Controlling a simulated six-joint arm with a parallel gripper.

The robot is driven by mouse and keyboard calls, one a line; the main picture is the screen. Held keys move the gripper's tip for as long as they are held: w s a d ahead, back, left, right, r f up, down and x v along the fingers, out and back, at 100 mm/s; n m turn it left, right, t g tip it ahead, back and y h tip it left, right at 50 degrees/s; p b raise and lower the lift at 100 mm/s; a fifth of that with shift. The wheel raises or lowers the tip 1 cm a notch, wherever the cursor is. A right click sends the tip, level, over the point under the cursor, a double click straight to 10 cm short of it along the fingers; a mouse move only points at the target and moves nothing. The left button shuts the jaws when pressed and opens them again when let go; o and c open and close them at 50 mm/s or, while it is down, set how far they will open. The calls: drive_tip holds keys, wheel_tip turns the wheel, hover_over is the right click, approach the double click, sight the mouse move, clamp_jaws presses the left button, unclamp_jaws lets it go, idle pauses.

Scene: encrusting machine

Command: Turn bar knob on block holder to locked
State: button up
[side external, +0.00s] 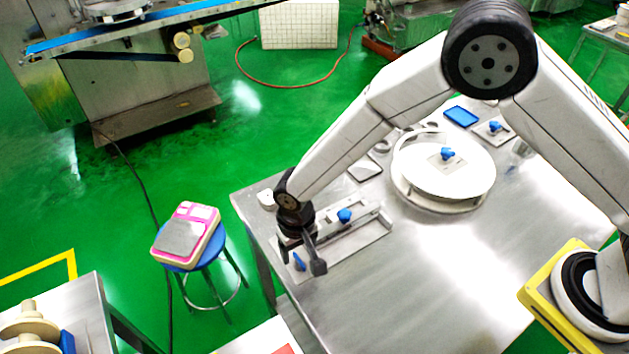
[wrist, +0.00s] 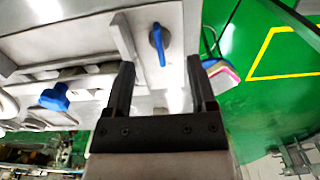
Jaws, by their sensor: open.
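The block holder (side external: 366,232) is a flat metal plate with raised rails near the left edge of the steel table. Its blue bar knob (side external: 299,262) is at the near-left end, partly beside my gripper (side external: 302,252). In the wrist view the bar knob (wrist: 158,47) sits on a round base, its bar pointing roughly up and down the picture. It lies just beyond the fingertips, between the lines of the two fingers. My gripper (wrist: 159,72) is open and empty. I cannot tell whether the fingers touch the plate.
A blue lobed knob (side external: 344,215) stands on the same holder; it also shows in the wrist view (wrist: 55,97). A round white disc (side external: 470,172) with a blue knob, a blue tray (side external: 461,116) and a small plate lie farther back.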

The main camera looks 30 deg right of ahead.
sight(300, 258)
drive_tip(key=shift+r, duration=2.3)
drive_tip(key=shift+d, duration=0.1)
drive_tip(key=s+d+r+t, duration=0.1)
drive_tip(key=d+r, duration=0.3)
drive_tip(key=d, duration=0.3)
drive_tip(key=s+d+r, duration=0.1)
drive_tip(key=d+r, duration=0.3)
drive_tip(key=d, duration=0.4)
drive_tip(key=s+d+r+t, duration=0.1)
drive_tip(key=s+d+r, duration=0.2)
drive_tip(key=s+d, duration=0.6)
drive_tip(key=shift+d+r+t, duration=0.2)
drive_tip(key=shift+d+t, duration=0.1)
drive_tip(key=shift+d, duration=1.15)
